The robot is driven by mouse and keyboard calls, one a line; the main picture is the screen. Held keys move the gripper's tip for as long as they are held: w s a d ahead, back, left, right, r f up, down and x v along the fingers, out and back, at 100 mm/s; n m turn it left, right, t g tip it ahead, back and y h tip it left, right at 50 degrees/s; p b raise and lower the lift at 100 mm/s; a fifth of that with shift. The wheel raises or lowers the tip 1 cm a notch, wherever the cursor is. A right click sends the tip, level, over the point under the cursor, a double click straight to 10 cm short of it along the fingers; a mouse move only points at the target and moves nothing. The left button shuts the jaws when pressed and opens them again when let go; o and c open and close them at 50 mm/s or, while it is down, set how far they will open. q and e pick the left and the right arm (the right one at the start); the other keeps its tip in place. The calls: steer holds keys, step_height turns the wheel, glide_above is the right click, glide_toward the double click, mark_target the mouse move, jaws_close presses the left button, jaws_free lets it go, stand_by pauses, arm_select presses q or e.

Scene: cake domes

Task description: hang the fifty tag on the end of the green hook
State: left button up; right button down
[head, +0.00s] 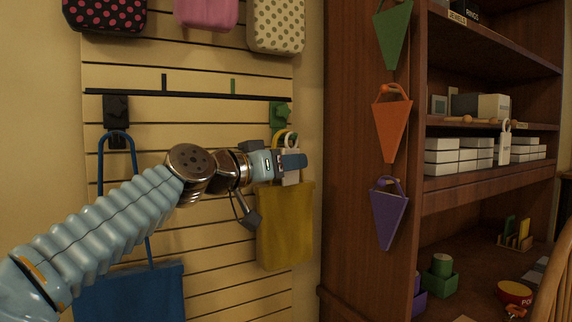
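The green hook (281,114) is on the slatted wall, with a yellow bag (285,225) hanging below it by its handle. My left gripper (290,162) is just below the hook, in front of the top of the bag. It appears shut on a pale tag (291,179), whose white loop (292,139) stands up above the fingers, close under the hook and in front of the bag's handle. The fingers hide the tag's middle, and no number can be read. I cannot tell whether the loop touches the hook. My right gripper is out of view.
A black hook (116,110) on the left bears a blue bag (130,293). More bags hang above. A wooden shelf unit (372,270) on the right holds white boxes (441,156) and another white looped tag (505,143). Green, orange and purple pennants hang on its side.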

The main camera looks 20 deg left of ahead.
arm_select(q)
steer(key=shift+s, duration=0.1)
steer(key=b+v, duration=0.3)
steer(key=v, duration=1)
steer(key=shift+s+b, duration=0.35)
steer(key=shift+b, duration=0.05)
